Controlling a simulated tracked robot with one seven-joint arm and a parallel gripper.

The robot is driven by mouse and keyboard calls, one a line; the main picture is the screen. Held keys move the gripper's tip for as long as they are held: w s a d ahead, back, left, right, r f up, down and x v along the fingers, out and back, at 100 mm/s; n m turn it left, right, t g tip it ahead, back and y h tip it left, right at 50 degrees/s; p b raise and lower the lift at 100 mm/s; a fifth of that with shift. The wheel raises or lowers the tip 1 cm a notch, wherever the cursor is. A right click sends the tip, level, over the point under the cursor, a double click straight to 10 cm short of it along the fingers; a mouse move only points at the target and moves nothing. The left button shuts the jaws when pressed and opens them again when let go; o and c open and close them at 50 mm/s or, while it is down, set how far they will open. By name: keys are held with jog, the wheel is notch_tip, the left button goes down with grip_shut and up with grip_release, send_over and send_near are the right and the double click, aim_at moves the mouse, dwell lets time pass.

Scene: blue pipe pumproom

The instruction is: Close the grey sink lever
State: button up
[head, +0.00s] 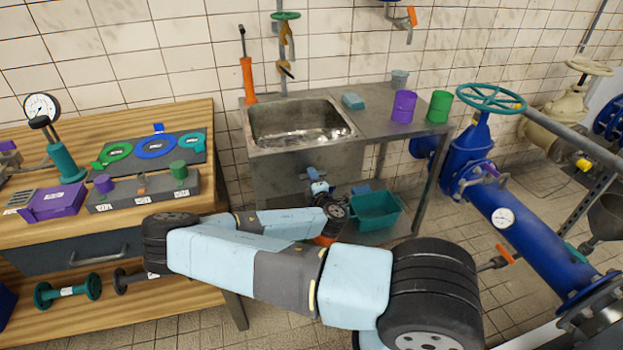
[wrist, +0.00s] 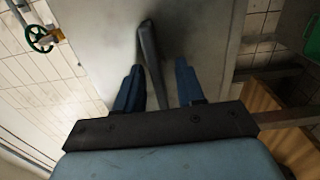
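The grey sink lever (wrist: 151,62) is a slim dark-grey bar in the wrist view, standing against a pale grey metal surface. Its near end lies between the two blue fingers of my gripper (wrist: 159,82), closer to the left finger. The fingers are apart, with a gap on the right side of the lever. I cannot tell whether the left finger touches it. In the head view my gripper (head: 314,174) is in front of the metal sink (head: 300,125), below its basin. I cannot make out the lever there.
A teal bin (head: 375,211) is on the lower shelf beside my gripper. A purple cup (head: 403,107) and a green cup (head: 439,107) stand on the sink counter. A wooden workbench (head: 215,150) is at left, and blue piping (head: 535,235) at right.

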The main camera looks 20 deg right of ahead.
jog(key=s, duration=1.3)
jog(key=s+a+r+m+g, duration=0.2)
jog(key=r+m+g, duration=0.4)
jog(key=r+m, duration=0.45)
jog(key=s+a+r+m+g, duration=0.1)
jog(key=a+r+m+g, duration=0.2)
jog(key=r+m+g, duration=0.75)
jog(key=s+d+r+n+t, duration=0.1)
jog(key=s+d+r+t, duration=0.1)
jog(key=s+r, duration=0.8)
jog(key=s+d+r+n+t, duration=0.1)
jog(key=s+d+r+t, duration=0.1)
jog(key=s+r, duration=0.9)
jog(key=shift+s+d+r+n, duration=0.15)
jog(key=shift+d+r+n, duration=0.2)
jog(key=shift+r, duration=0.55)
